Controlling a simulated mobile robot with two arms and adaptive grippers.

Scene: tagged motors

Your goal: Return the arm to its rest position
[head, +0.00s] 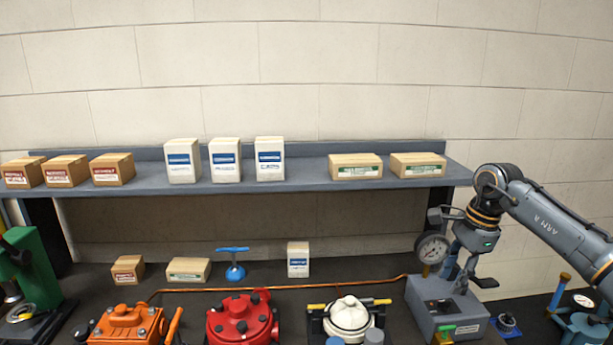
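My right arm (560,222) comes in from the right edge, grey with orange bands at its wrist. My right gripper (474,279) points down at the right end of the bench, above and partly in front of a grey box-shaped machine (452,322). Its fingers look spread apart, with nothing seen between them. Whether it touches the machine cannot be told. My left arm and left gripper are not in view.
A grey shelf (300,178) holds several brown and white boxes. Below are an orange motor (128,325), a red motor (241,320), a white-domed unit (349,316), a blue valve handle (234,262) and more boxes. A green machine (32,270) stands left.

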